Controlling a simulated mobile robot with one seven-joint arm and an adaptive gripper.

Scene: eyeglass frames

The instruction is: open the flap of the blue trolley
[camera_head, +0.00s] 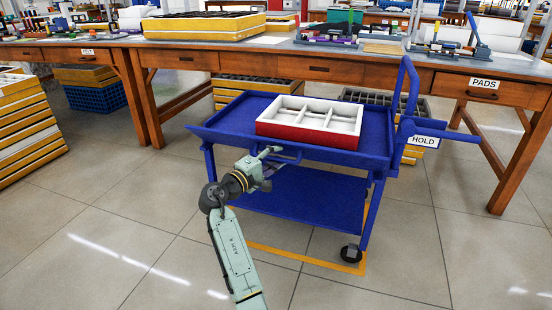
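The blue trolley (350,155) stands in the middle, with a flat top, a lower shelf (300,195) and an upright handle (411,90) at its right end. A narrow blue strip (212,134) juts past the top's front left corner; I cannot tell whether it is the flap. My gripper (273,154) is at the trolley's near side, by the front edge of the top. Its fingers point right, toward that edge. It is too small to tell whether they are open or touch the trolley. The metal parts behind the fingers are partly hidden.
A red tray (285,132) with white compartments sits on the trolley top. A HOLD sign (423,141) hangs at the right. Wooden workbenches (340,68) stand behind, and stacked yellow-edged trays (30,135) at the left.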

